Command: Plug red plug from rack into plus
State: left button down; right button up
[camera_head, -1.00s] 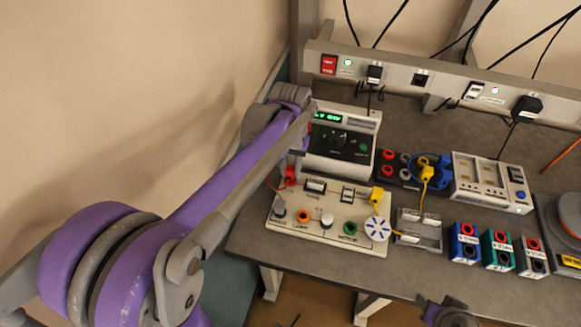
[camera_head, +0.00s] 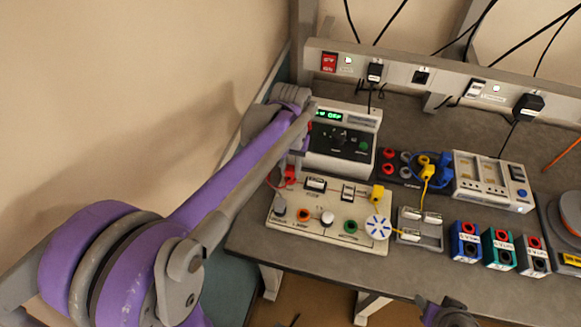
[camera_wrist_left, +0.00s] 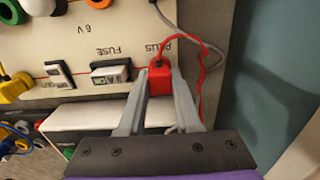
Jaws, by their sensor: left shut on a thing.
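A red plug (camera_wrist_left: 160,80) with a red lead sits between the two grey fingers of my left gripper (camera_wrist_left: 159,92), which is shut on it. The plug is at the PLUS label on the cream circuit board (camera_wrist_left: 95,45). Its lower end is hidden, so I cannot tell if it is seated in the socket. In the head view the red plug (camera_head: 290,174) shows at the board's back left corner, under my left gripper (camera_head: 298,158). The board (camera_head: 268,222) lies flat on the bench.
A power supply (camera_head: 345,150) with a green display stands behind the board. A dark plug rack (camera_head: 398,182) with red, grey, yellow and blue plugs is to its right. Several small boxes (camera_head: 465,240) stand at the front right. A dark part, probably my right arm, shows at the bottom edge.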

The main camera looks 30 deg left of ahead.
pick_arm(q)
jog(key=shift+f, duration=0.35)
dwell(0.9)
jog(key=c, duration=0.5)
grip_release()
jog(key=shift+r, duration=0.1)
notch_tip(320, 180, up, 11)
jog(key=shift+f, duration=0.15)
